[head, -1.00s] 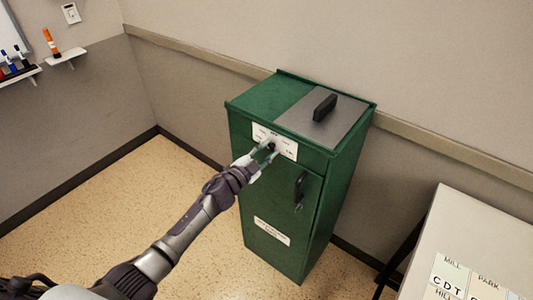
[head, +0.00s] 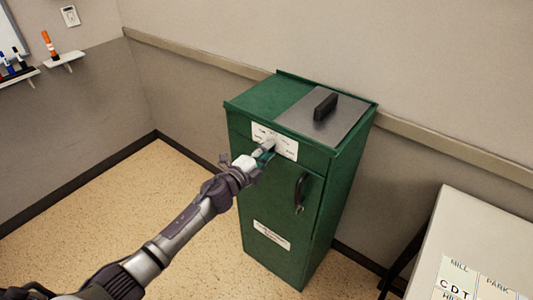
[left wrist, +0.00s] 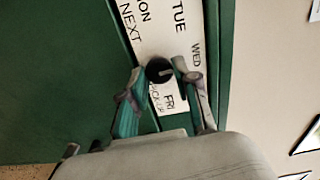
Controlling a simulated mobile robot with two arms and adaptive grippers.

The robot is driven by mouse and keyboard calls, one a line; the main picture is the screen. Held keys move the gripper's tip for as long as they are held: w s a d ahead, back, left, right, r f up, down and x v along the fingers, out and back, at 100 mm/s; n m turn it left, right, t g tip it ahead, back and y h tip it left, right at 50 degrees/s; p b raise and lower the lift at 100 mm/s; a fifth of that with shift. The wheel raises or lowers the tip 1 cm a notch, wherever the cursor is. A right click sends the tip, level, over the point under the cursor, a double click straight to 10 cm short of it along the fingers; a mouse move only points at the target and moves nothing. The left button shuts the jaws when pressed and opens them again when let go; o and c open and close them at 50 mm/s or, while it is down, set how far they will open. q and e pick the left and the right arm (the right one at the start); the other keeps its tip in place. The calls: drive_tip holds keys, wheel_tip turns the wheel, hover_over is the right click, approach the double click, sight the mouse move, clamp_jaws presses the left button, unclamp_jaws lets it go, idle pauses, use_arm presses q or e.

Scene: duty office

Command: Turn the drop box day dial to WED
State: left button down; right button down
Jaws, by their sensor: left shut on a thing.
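The green drop box (head: 285,195) stands against the wall, with a white day label (head: 289,147) high on its front. The day dial (left wrist: 158,69) is a small black round knob on that label; in the head view my left gripper hides most of it. My left gripper (head: 268,150) is at the label, its fingers on either side of the dial and shut on it in the left wrist view (left wrist: 163,84). TUE, FRI and NEXT are also readable. My right gripper is not in view.
The box has a black front handle (head: 300,192) with something small hanging under it, and a black lid handle (head: 325,106) on top. A pale table (head: 470,230) with lettered cards stands at the right. The floor at left is clear.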

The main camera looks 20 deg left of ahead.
use_arm(q)
drive_tip(key=shift+f+m, duration=0.1)
drive_tip(key=shift+m, duration=0.2)
drive_tip(key=c, duration=0.9)
unclamp_jaws()
drive_tip(key=v, duration=1.2)
